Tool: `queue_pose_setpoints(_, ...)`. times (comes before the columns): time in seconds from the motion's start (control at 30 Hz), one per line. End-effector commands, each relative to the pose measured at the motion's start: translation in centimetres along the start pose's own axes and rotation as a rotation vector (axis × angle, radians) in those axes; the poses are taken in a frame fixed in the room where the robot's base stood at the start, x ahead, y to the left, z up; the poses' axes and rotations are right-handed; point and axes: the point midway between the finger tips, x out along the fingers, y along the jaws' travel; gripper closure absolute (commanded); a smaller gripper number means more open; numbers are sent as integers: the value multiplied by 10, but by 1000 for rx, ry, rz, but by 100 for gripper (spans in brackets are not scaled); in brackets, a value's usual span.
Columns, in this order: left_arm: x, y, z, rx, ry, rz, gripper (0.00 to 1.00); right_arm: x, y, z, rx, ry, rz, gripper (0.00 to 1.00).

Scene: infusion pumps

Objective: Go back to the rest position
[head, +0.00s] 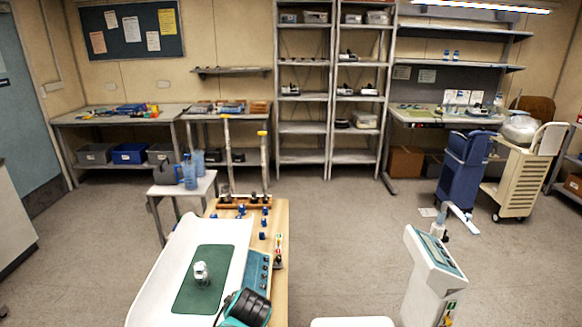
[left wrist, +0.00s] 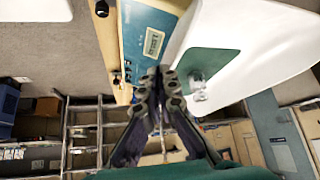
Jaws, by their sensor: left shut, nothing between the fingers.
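My left gripper (left wrist: 160,72) shows in the left wrist view with its two dark fingers together and nothing between them. It points toward the bench, its tips seen against the gap by the bench's blue panel and the white tray. In the head view a teal and black part of my arm is at the bottom, over the lower end of the bench; the fingers cannot be made out there. My right gripper is in neither view.
A white tray (head: 162,285) with a green mat (head: 208,257) lies on the wooden bench (head: 279,222). A small white item (head: 201,270) stands on the mat. A white stand (head: 424,285) with a sloping panel is at right. Open floor (head: 340,225) lies between.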

Motion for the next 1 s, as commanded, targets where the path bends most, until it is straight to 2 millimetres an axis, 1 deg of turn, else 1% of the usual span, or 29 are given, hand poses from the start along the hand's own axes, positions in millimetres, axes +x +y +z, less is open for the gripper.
queue_pose_setpoints(0.03,-12,-19,7,23,-16,15,100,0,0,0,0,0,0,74)
queue_pose_setpoints(0.1,-26,-38,19,70,-36,46,100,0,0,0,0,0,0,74)
queue_pose_setpoints(0.17,-38,-54,30,110,-47,74,100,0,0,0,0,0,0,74)
queue_pose_setpoints(0.2,-45,-63,38,135,-53,93,100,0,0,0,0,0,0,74)
queue_pose_setpoints(0.3,-60,-82,60,194,-55,140,100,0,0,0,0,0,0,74)
queue_pose_setpoints(0.4,-71,-94,78,243,-48,178,100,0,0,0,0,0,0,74)
queue_pose_setpoints(0.5,-76,-101,91,277,-38,205,100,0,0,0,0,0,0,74)
queue_pose_setpoints(0.6,-79,-104,98,298,-31,220,100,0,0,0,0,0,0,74)
queue_pose_setpoints(1.0,-80,-105,100,308,-27,225,100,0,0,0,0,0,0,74)
